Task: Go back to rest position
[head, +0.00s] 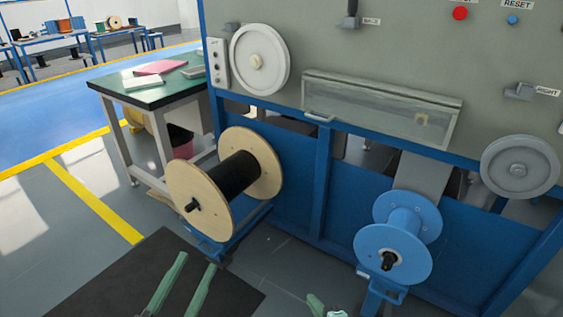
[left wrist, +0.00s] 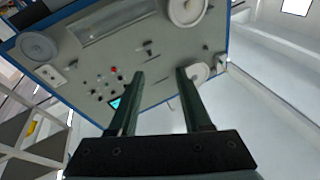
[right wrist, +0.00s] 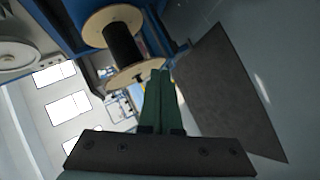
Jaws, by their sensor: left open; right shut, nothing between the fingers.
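My left gripper (head: 197,262) is at the bottom of the head view, over the dark floor mat. Its two green fingers are apart with nothing between them, and the left wrist view also shows this gap (left wrist: 160,75). My right gripper (head: 317,303) barely shows at the bottom edge, right of the left one. In the right wrist view its green fingers (right wrist: 160,74) are together and empty. Neither gripper appears to touch anything.
The machine (head: 270,185) stands ahead, with a wooden-flanged spool of black cable (head: 236,176) low on the left and a blue spool (head: 405,222) low on the right. A green-topped table (head: 135,98) stands left. The dark mat (head: 160,262) and nearby floor look clear.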

